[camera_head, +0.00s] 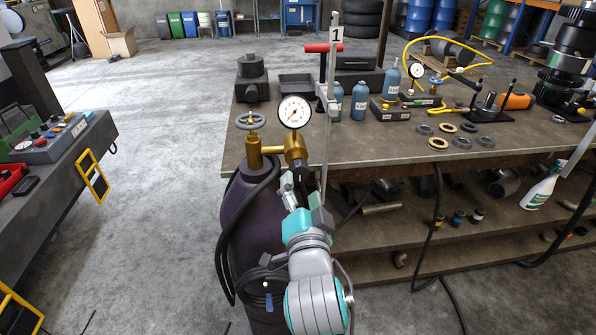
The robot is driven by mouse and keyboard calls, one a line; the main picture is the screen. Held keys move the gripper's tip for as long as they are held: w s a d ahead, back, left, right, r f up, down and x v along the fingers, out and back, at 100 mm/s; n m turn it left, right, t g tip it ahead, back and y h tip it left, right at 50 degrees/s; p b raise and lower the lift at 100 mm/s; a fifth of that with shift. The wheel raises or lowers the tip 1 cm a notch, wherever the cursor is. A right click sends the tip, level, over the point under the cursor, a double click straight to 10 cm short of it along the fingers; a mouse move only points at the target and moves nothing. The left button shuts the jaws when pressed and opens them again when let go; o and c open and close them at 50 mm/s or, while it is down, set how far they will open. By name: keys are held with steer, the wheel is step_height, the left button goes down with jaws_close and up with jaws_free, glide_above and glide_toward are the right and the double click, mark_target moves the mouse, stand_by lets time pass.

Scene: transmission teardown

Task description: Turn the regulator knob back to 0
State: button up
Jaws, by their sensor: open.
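The brass regulator (294,148) sits on top of a dark purple gas cylinder (236,215). A round white dial gauge (294,111) stands above it; its markings are too small to read. The regulator's lower front end, where the knob (299,169) seems to be, points down toward my gripper; any scale on it cannot be read. My gripper (301,190) is open, just below and in front of that end. I cannot tell whether its fingers touch the knob. A grey handwheel (250,121) tops the brass cylinder valve (254,150) to the left.
A workbench (390,147) behind the cylinder holds blue bottles (360,101), several rings (439,142) and a second gauge with a yellow hose (420,40). A thin upright post (327,140) stands close right of the regulator. A black hose (222,262) loops around the cylinder. Floor at left is open.

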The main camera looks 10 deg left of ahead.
mark_target(299, 174)
steer(key=x, duration=0.6)
steer(key=shift+w+a, duration=0.1)
steer(key=shift+w, duration=0.1)
steer(key=c, duration=1.1)
